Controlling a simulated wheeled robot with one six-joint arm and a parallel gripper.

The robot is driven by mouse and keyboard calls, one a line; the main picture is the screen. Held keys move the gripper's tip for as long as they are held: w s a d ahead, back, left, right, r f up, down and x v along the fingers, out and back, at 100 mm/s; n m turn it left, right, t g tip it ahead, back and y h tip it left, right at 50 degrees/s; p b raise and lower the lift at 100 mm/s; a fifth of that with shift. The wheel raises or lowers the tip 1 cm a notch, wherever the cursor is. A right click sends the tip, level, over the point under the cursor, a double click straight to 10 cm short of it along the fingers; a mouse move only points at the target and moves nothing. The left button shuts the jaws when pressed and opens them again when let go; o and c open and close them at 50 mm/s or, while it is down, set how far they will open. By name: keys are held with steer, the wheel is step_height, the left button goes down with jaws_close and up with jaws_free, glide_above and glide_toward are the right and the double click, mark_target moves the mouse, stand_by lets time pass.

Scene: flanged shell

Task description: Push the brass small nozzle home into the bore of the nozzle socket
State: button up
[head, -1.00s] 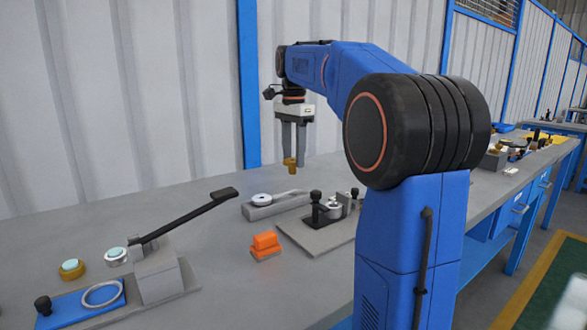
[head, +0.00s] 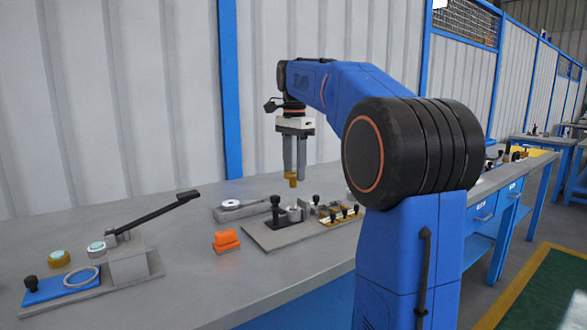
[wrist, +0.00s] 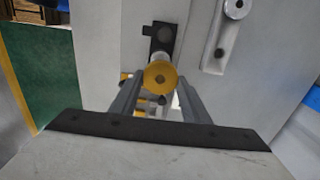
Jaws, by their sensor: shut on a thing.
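My gripper (head: 294,170) is shut on the brass small nozzle (head: 292,181), which hangs below the fingertips, roughly upright, in the air over the bench. In the wrist view the nozzle (wrist: 160,76) shows as a round brass flange with a dark centre hole, between the two fingers. Below it in the head view is a grey base plate (head: 272,236) with a black-knobbed clamp (head: 276,211) and a small grey cylindrical part (head: 295,214). I cannot tell for sure whether that part is the nozzle socket, and no bore shows clearly. The nozzle is apart from everything below.
An orange block (head: 226,240) lies left of the plate. A grey fixture with a round disc (head: 232,204) is behind it. A long-handled lever press (head: 128,262) stands at left. Bare bench lies in front.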

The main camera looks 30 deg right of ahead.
mark_target(294, 187)
steer(key=shift+f, duration=2.85)
steer(key=shift+f, duration=2)
steer(key=o, duration=1.3)
steer(key=shift+r, duration=0.1)
step_height(294, 187, up, 16)
steer(key=shift+r, duration=0.65)
steer(key=shift+s, duration=0.1)
